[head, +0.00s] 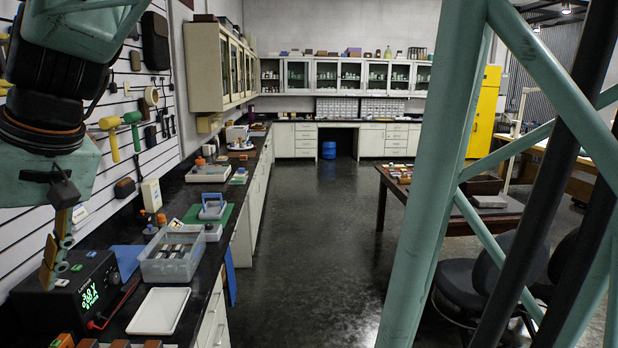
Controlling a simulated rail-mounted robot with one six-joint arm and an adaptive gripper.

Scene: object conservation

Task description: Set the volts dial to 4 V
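A black power supply box (78,302) stands on the dark counter at the lower left. Its front carries a lit green display (90,295) whose digits look like 3.8, though they are small and slanted. A small pale-topped knob (62,282) and a green-topped piece (62,267) show at its top, close to my fingers. I cannot tell which is the volts dial. My gripper (50,268) points down at the box's far left part, with its orange-brown fingers right beside these small pieces. Contact and finger spacing are not clear from this angle.
A white tray (159,312) lies right of the box, with a red probe lead between them. Behind it stands a clear bin (170,268) with items inside. A pegboard wall with hung tools (111,135) rises at left. The floor (310,250) is open.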

